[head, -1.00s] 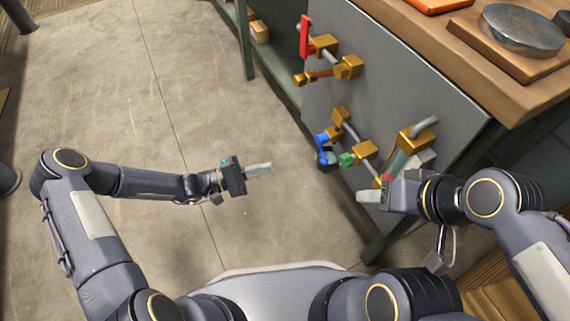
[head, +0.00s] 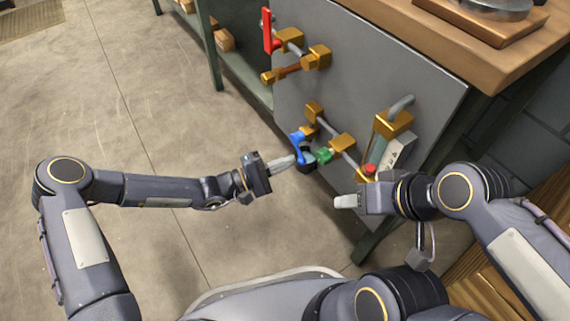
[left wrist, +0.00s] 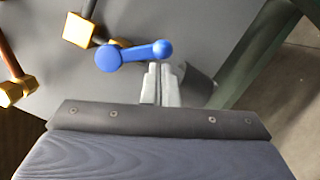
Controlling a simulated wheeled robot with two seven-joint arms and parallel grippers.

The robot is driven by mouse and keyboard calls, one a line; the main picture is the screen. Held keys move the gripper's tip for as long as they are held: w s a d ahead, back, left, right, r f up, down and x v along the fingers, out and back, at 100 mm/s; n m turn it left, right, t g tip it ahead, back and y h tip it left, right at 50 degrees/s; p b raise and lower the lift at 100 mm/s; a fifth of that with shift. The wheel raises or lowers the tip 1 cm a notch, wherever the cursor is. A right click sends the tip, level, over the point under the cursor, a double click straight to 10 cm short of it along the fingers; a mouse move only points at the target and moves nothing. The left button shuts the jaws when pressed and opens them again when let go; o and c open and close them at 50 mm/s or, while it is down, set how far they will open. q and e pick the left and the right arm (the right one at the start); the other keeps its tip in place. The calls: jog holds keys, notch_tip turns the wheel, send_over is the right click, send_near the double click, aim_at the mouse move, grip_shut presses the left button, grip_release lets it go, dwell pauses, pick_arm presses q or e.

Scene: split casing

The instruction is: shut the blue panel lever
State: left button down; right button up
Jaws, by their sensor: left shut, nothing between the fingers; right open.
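The blue panel lever (head: 297,139) is on the lower pipe of the grey panel (head: 370,80). In the left wrist view the blue lever (left wrist: 134,54) lies almost level, its round knob at the right end just beyond my fingertips. My left gripper (head: 291,160) is shut and empty, its tips close beside the lever; I cannot tell whether they touch it. It also shows in the left wrist view (left wrist: 161,68). My right gripper (head: 338,202) is open in front of the panel's lower right, below the green fitting (head: 325,155).
A red lever (head: 267,30) stands upright on the upper pipe. Brass blocks (head: 342,146) and a gauge-like tube (head: 386,145) stick out from the panel. A wooden worktop (head: 490,50) is above. The floor at the left is clear.

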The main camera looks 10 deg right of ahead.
dwell(0.4)
pick_arm(q)
jog(key=shift+s+d+r+n+p, duration=0.1)
jog(key=shift+s+n+p, duration=0.15)
jog(key=shift+n+p, duration=0.25)
jog(key=shift+s+d+r+n+t+h+p, duration=0.15)
jog(key=shift+s+r+n+t+p, duration=0.4)
jog(key=shift+n+p, duration=1.25)
jog(key=shift+s+d+r+n+t+h+p, duration=0.1)
jog(key=shift+s+d+r+n+t+p, duration=0.35)
jog(key=shift+n+p, duration=1.35)
jog(key=shift+s+d+r+n+t+h+p, duration=0.1)
jog(key=shift+s+r+n+t+p, duration=0.2)
jog(key=shift+s+r+n+p, duration=1)
jog(key=shift+w+f+p, duration=0.5)
jog(key=shift+f+p, duration=0.05)
jog(key=shift+p, duration=0.45)
